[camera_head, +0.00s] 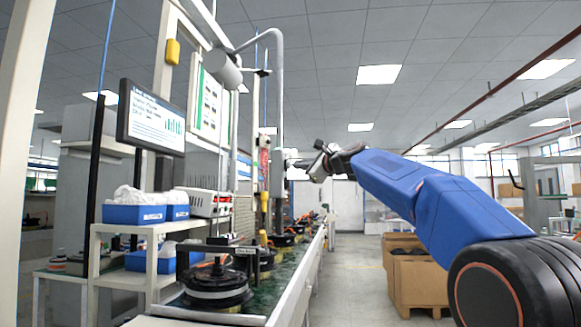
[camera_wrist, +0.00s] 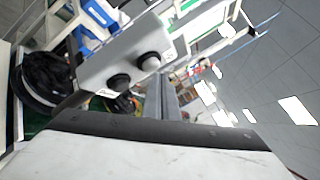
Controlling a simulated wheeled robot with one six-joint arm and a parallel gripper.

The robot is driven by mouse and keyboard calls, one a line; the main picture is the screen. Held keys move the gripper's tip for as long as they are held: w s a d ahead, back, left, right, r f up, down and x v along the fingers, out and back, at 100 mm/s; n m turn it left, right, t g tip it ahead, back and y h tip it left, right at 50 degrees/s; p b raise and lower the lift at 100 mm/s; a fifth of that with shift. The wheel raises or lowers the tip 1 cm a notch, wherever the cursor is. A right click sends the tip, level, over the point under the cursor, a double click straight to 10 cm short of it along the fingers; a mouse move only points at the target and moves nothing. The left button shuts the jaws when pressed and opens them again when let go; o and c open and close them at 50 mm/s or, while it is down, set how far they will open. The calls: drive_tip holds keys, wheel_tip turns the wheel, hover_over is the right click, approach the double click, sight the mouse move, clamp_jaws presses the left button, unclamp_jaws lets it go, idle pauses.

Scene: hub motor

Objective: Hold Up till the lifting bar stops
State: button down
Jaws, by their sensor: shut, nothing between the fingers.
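A grey control box (camera_wrist: 135,65) with two round buttons fills the upper middle of the wrist view. One is a dark button (camera_wrist: 118,83), the other a dark-rimmed, paler button (camera_wrist: 150,62); I cannot read which is Up. My gripper (camera_wrist: 161,100) is shut and empty, its fingers close to the box's lower right edge; I cannot tell whether they touch it. In the head view my gripper (camera_head: 293,164) is at the end of the outstretched arm, beside the workstation post. A black bar (camera_head: 215,248), possibly the lifting bar, is above a round hub motor (camera_head: 216,285).
A conveyor line (camera_head: 295,268) with several motors runs away along the bench. A monitor (camera_head: 151,118) and blue bins (camera_head: 135,214) stand at left. Cardboard boxes (camera_head: 418,280) stand on the floor below my arm. The aisle floor (camera_head: 350,270) between is clear.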

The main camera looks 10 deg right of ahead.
drive_tip(key=shift+w+a, duration=0.15)
drive_tip(key=shift+a, duration=0.4)
idle(1.7)
drive_tip(key=shift+d, duration=0.1)
idle(2.1)
drive_tip(key=shift+s+d, duration=0.3)
drive_tip(key=shift+d, duration=0.55)
drive_tip(key=shift+d, duration=0.15)
drive_tip(key=d, duration=0.1)
drive_tip(key=s+d, duration=0.1)
drive_tip(key=d, duration=0.2)
drive_tip(key=shift+s+d, duration=0.25)
drive_tip(key=shift+f, duration=0.1)
idle(0.6)
